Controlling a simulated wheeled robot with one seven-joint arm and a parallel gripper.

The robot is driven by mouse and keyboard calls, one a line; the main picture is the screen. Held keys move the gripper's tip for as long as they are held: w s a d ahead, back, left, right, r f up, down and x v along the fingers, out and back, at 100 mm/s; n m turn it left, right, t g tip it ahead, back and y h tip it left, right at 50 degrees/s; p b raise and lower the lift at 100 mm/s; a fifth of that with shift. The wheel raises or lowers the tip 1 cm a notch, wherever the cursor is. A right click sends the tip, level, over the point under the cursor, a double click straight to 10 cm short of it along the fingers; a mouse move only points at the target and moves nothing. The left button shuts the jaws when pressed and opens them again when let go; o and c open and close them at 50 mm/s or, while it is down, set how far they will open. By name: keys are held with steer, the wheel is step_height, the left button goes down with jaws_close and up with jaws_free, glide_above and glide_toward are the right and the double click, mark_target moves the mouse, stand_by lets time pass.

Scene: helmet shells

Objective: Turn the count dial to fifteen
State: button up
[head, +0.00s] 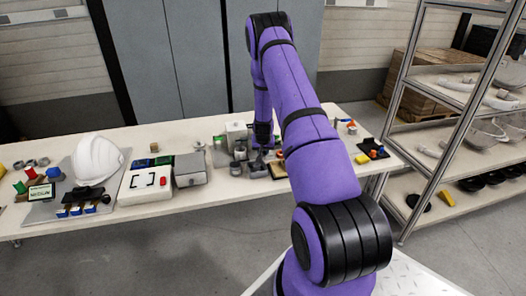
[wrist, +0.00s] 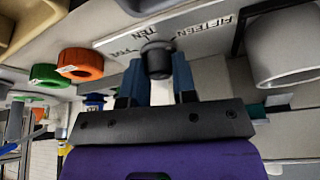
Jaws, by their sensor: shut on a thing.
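The count dial is a dark round knob (wrist: 157,58) on a pale panel (wrist: 190,40) in the wrist view. Printed words stand beside it: TEN close to the knob, FIFTEEN further right, and a partly covered word on the left. My gripper (wrist: 158,74) has its two blue fingers on either side of the knob and is shut on it. I cannot tell for sure which word the knob points to. In the head view my gripper (head: 263,140) is small at the table's middle, and the dial cannot be made out behind my arm.
In the wrist view an orange ring (wrist: 80,64) and a green ring (wrist: 48,84) lie left, and a grey cup (wrist: 285,50) stands right. In the head view a white helmet shell (head: 98,160) and a grey box (head: 189,169) are on the table (head: 170,205). A shelf rack stands right.

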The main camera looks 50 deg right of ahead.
steer(key=shift+m, duration=0.3)
steer(key=o, duration=0.9)
steer(key=v, duration=1)
steer(key=shift+a+r, duration=0.25)
steer(key=shift+r, duration=0.05)
steer(key=shift+r, duration=0.1)
